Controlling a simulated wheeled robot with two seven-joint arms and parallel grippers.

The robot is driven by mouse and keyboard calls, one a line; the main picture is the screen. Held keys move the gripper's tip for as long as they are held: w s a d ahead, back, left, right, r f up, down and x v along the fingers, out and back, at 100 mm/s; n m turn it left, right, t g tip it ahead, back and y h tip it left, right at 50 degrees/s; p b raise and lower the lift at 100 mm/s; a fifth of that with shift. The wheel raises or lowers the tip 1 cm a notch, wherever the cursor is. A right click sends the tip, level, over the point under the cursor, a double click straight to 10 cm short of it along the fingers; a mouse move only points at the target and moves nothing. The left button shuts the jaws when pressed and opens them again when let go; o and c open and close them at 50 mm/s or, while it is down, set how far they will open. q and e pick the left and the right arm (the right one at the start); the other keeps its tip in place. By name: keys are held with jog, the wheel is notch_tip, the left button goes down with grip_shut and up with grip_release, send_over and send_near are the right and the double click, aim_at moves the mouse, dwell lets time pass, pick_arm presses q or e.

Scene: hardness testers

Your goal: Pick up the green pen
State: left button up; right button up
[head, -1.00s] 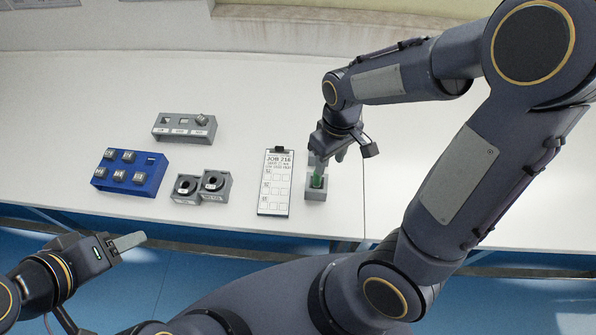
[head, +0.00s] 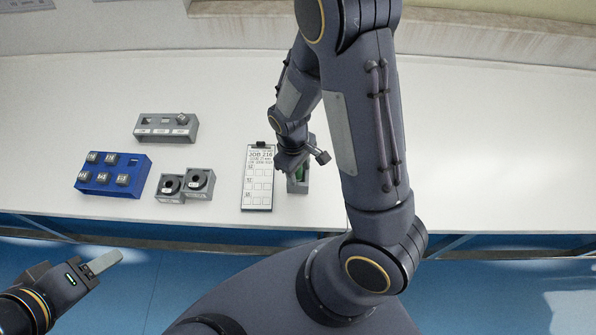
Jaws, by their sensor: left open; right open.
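The green pen (head: 299,173) stands in a small grey holder (head: 299,187) on the white table, just right of the clipboard. Only a short green part shows, and my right gripper hides its top. My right gripper (head: 297,165) points down right at the pen and holder. Its jaws are open, but its fingertips are largely hidden, so I cannot tell whether they are around the pen or beside it. My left gripper (head: 104,262) is open and empty, low at the left, in front of the table over the blue floor.
A clipboard (head: 258,178) headed JOB 216 lies left of the holder. Further left are two grey boxes with round dark parts (head: 186,185), a blue block rack (head: 112,175) and a grey labelled rack (head: 166,128). The table's far left and right are clear.

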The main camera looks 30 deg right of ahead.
grip_shut()
jog(key=shift+r, duration=0.1)
dwell(0.3)
jog(key=shift+r, duration=0.2)
jog(key=r, duration=0.3)
jog(key=shift+s+a+r, duration=0.1)
jog(key=shift+a, duration=0.15)
jog(key=s+a+r+b, duration=0.1)
jog(key=s+a+r, duration=0.7)
jog(key=a, duration=0.3)
jog(key=shift+r, duration=0.6)
